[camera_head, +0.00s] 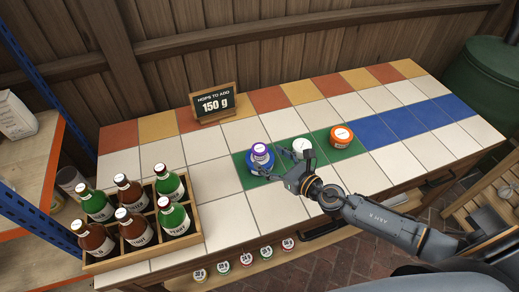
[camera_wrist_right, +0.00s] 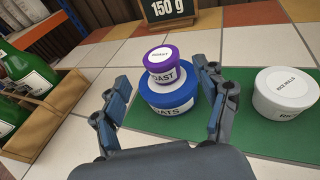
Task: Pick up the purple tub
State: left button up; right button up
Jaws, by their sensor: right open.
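The purple tub (camera_head: 261,150) with a white lid label sits on top of a larger blue tub (camera_head: 262,164), on a green tile strip of the tiled table. In the right wrist view the purple tub (camera_wrist_right: 162,66) reads "ROAST" and stands upright on the blue tub (camera_wrist_right: 168,99), whose label is partly hidden. My right gripper (camera_head: 277,160) is open; in the right wrist view its fingers (camera_wrist_right: 163,88) are spread to either side of the stack. Nothing is between the fingertips that I can see being gripped. My left gripper is not in view.
A white tub (camera_head: 301,146) stands right of the stack, then an orange tub (camera_head: 341,136). A wooden crate (camera_head: 196,225) of bottles is at the left. A sign (camera_head: 213,103) reading "150 g" stands behind. The blue tiles (camera_head: 404,122) are clear.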

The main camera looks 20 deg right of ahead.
aim_at(263, 151)
jog(key=shift+r+p+x, duration=0.15)
jog(key=shift+p+x, duration=0.05)
jog(key=shift+x, duration=1.15)
jog(key=shift+r+p+x, duration=0.1)
jog(key=shift+p+x, duration=0.05)
jog(key=shift+x, duration=1.25)
jog(key=shift+d+r, duration=0.1)
jog(key=shift+d, duration=0.05)
jog(key=c, duration=1.2)
jog(key=shift+c, duration=0.2)
jog(key=shift+r, duration=0.1)
